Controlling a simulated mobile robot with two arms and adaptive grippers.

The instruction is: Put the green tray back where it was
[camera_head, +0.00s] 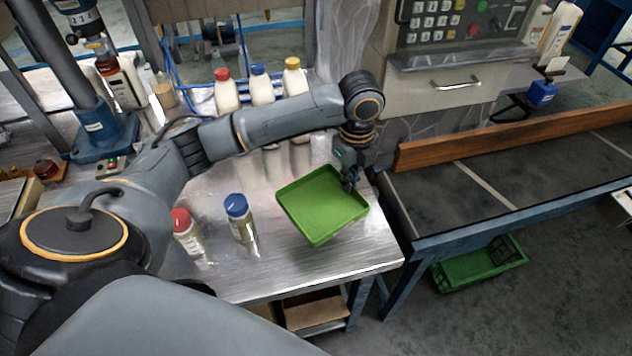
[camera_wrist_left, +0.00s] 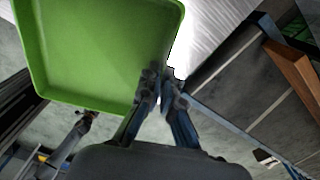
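The green tray (camera_head: 322,205) is a shallow square tray, empty, over the right end of the metal table. It looks tilted, and I cannot tell whether it touches the tabletop. My left gripper (camera_head: 349,183) is at its right far edge. In the left wrist view the tray (camera_wrist_left: 95,50) fills the upper left, and the fingers of my left gripper (camera_wrist_left: 160,95) are close together with the tray's rim between them. A dark shape on a grey link at the lower left of the wrist view may be my right gripper (camera_wrist_left: 85,120); its fingers are unclear.
A red-capped bottle (camera_head: 187,236) and a blue-capped bottle (camera_head: 241,224) stand left of the tray on the metal table (camera_head: 285,268). Several white bottles stand behind my left arm. A conveyor (camera_head: 470,185) with a wooden rail (camera_head: 510,137) is at the right. A green crate (camera_head: 480,264) sits below it.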

